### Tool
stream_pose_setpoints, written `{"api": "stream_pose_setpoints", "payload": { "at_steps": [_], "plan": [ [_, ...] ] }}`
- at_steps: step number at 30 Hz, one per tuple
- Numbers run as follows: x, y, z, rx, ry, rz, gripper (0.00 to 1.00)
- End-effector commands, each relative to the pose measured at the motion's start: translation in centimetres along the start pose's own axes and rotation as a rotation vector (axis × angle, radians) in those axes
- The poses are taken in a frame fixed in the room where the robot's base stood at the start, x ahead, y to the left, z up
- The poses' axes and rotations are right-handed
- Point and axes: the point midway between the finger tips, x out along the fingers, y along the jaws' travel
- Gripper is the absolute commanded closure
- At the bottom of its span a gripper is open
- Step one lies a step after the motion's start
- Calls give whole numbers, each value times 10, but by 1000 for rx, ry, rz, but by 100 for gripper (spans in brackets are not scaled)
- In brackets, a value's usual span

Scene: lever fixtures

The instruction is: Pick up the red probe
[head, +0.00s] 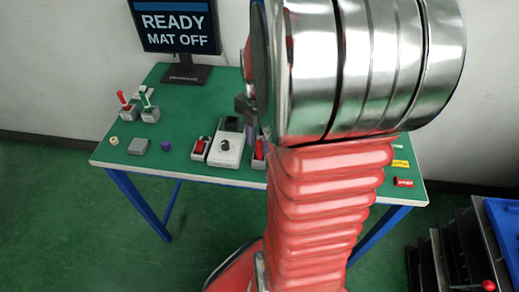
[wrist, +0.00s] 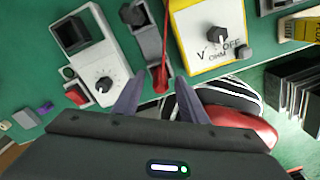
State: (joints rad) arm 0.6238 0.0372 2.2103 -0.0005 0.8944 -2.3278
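In the wrist view a slim red tapered piece, seemingly the red probe (wrist: 163,65), rises toward the camera beside a dark grey holder (wrist: 148,40). My gripper (wrist: 160,82) is open, its two fingers spread on either side of the red piece's near end. I see a gap between each finger and the piece; whether it lies at fingertip depth I cannot tell. In the head view my arm hides most of the gripper, and a red part in a grey housing (head: 258,157) shows just beside the arm.
A white meter with a knob (wrist: 97,65) stands left of the holder, a yellow meter (wrist: 205,55) to its right. A red switch (wrist: 76,95) lies further left. On the green table (head: 185,105) are lever boxes and a monitor (head: 178,25). Dark racks (head: 450,255) stand at lower right.

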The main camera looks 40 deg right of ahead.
Motion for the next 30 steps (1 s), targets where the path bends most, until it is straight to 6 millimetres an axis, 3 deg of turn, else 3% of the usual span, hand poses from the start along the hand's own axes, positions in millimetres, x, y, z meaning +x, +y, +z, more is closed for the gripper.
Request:
{"api": "stream_pose_setpoints", "payload": {
  "at_steps": [17,30],
  "plan": [
    [2,0,0,1,-1,1,61],
    [2,0,0,1,-1,1,92]
  ]
}}
